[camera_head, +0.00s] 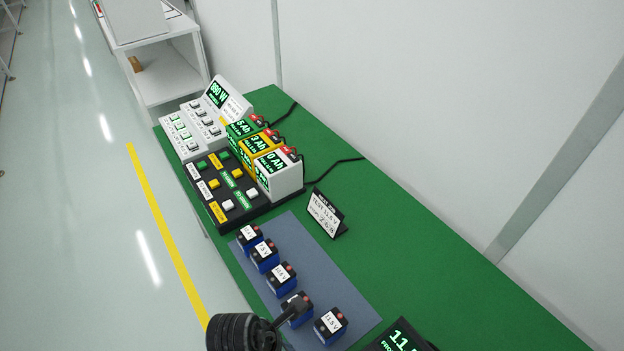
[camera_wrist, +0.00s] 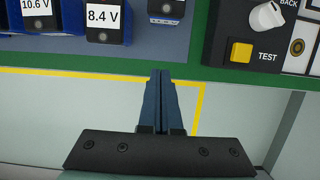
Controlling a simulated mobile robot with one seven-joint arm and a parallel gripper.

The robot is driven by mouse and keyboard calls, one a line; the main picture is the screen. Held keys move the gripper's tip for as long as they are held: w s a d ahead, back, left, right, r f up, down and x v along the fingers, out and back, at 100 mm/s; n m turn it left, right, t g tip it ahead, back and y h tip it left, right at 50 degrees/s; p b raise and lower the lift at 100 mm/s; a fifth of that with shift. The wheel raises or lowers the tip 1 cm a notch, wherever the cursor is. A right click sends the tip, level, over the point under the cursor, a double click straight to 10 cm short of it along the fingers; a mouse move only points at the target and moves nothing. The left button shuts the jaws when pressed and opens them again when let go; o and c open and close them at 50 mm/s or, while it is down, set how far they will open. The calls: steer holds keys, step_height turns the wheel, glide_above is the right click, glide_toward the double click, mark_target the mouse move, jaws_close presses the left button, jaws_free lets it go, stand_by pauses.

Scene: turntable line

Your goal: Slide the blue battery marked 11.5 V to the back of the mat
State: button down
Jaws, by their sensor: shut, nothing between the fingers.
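The blue battery marked 11.5 V (camera_head: 331,326) stands at the near end of a row of blue batteries on the grey-blue mat (camera_head: 305,250). In the wrist view my gripper (camera_wrist: 165,74) points just short of the table edge. A battery marked 8.4 V (camera_wrist: 105,18) is left of that.
Several other batteries, including a 10.6 V one (camera_wrist: 38,12), line the mat. A sign reading TEST 11.5 V (camera_head: 325,214) stands behind the mat. A panel with a yellow TEST button (camera_wrist: 241,53) is right of the mat. Button panels (camera_head: 228,187) stand at the far end.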

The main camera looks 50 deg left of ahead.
mark_target(338, 321)
steer(key=x, duration=0.7)
steer(key=w, duration=0.2)
steer(key=shift+w+r, duration=0.25)
steer(key=shift+w, duration=0.15)
steer(key=shift+w+d+f, duration=0.1)
steer(key=shift+w, duration=0.55)
steer(key=w, duration=0.7)
steer(key=shift+d, duration=0.35)
